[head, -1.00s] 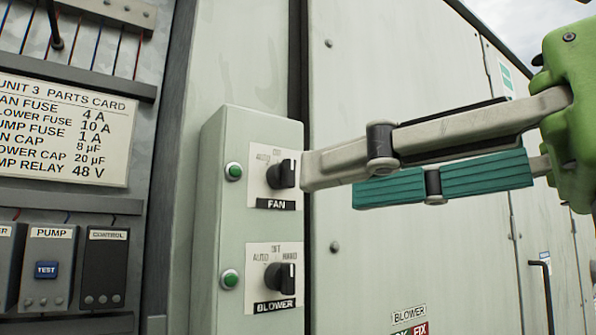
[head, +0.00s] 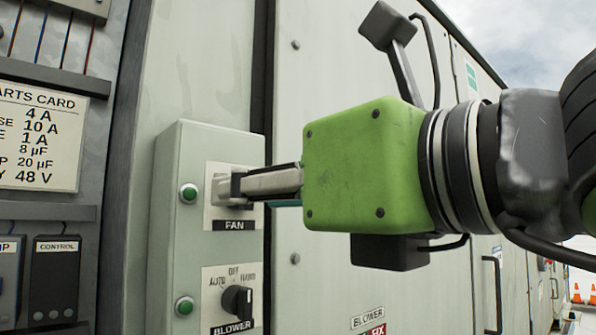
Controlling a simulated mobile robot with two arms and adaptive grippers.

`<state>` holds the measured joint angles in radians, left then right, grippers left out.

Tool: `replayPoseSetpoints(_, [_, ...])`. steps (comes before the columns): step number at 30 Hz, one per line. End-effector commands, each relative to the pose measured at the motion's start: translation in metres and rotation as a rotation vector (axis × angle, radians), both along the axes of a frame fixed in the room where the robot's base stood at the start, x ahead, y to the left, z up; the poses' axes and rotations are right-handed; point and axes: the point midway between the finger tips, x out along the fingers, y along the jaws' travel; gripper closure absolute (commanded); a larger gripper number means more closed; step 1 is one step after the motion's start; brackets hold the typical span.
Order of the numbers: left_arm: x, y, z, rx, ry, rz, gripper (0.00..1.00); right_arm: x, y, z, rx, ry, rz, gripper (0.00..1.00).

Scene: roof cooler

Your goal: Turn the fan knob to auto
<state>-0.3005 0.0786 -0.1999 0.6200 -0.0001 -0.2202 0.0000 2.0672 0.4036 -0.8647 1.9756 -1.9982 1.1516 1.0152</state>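The fan knob sits on the upper plate of the pale switch box, above the black FAN label (head: 234,225). My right gripper (head: 238,187) comes in from the right, its fingers reaching the knob and covering most of it. I cannot tell whether the fingers are closed on the knob or only around it. The knob's pointer and its AUTO, OFF and HAND marks are hidden behind the fingers. My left gripper is not in view.
The blower knob (head: 237,301) is just below, pointing toward HAND. Green lamps (head: 189,193) sit left of the knobs. The parts card (head: 38,137) and control module (head: 56,280) are at the left. A door handle (head: 492,290) stands at the right.

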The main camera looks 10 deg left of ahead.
Motion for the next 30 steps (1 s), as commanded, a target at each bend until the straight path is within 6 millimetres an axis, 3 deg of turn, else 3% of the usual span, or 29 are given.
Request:
replayPoseSetpoints(5, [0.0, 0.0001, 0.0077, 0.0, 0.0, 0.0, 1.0, 0.009, 0.012, 0.0005, -0.001, 0.0, 0.001, 0.64])
replayPoseSetpoints(14, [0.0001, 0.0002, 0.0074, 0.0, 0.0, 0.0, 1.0, 0.0108, 0.0138, -0.0006, -0.001, -0.001, 0.0, 0.64])
replayPoseSetpoints(19, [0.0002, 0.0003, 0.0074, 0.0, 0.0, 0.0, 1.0, 0.0106, 0.0136, -0.0006, -0.001, -0.001, 0.0, 1.0])
replayPoseSetpoints(30, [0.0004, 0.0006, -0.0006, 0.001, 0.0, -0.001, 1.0, 0.0107, 0.0135, -0.0027, -0.022, -0.028, 0.0, 1.0])
